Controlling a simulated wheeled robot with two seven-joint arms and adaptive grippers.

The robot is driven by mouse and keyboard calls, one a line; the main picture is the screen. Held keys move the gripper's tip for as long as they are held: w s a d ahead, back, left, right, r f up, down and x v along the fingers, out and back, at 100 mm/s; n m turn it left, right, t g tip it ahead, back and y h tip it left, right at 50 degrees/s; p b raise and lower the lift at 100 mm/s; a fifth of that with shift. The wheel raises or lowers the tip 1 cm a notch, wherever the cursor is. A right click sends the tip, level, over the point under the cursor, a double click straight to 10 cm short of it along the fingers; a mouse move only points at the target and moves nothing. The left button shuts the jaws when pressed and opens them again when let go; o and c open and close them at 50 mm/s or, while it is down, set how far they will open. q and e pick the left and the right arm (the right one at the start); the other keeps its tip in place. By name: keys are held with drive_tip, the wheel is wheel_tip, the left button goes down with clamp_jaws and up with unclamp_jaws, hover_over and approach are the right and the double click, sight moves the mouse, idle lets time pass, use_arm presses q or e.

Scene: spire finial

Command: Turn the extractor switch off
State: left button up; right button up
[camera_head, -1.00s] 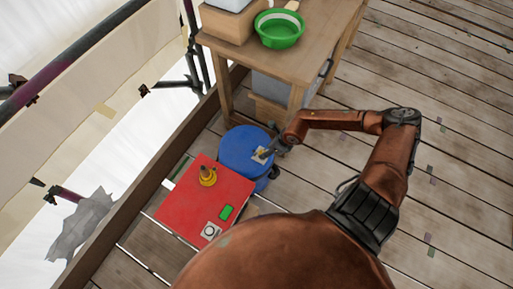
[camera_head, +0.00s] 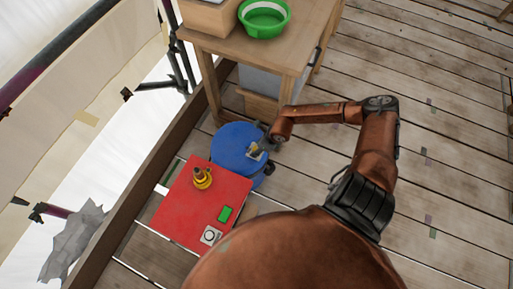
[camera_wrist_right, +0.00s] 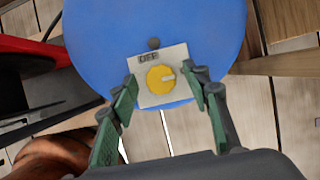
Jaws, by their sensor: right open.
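The extractor is a blue round drum (camera_head: 232,143) on the deck; its blue top fills the middle of the right wrist view (camera_wrist_right: 100,30). A pale switch plate (camera_wrist_right: 176,53) on it bears a yellow round knob (camera_wrist_right: 160,79) with a white mark toward the right. A label reading OFF (camera_wrist_right: 148,58) and a dark round dot sit above the knob. My right gripper (camera_wrist_right: 163,92) is open, its green-padded fingers on either side of the plate and knob. I cannot tell whether they touch. It also shows at the drum in the head view (camera_head: 264,149). My left gripper is out of view.
A red board (camera_head: 185,215) with a yellow-based item (camera_head: 202,178), a green block (camera_head: 225,214) and a small white plate (camera_head: 210,235) lies beside the drum. A wooden table (camera_head: 285,50) with a green bowl (camera_head: 264,18) stands behind. Deck at right is mostly clear.

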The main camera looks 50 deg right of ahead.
drive_tip(key=shift+c, duration=0.3)
drive_tip(key=c, duration=1.1)
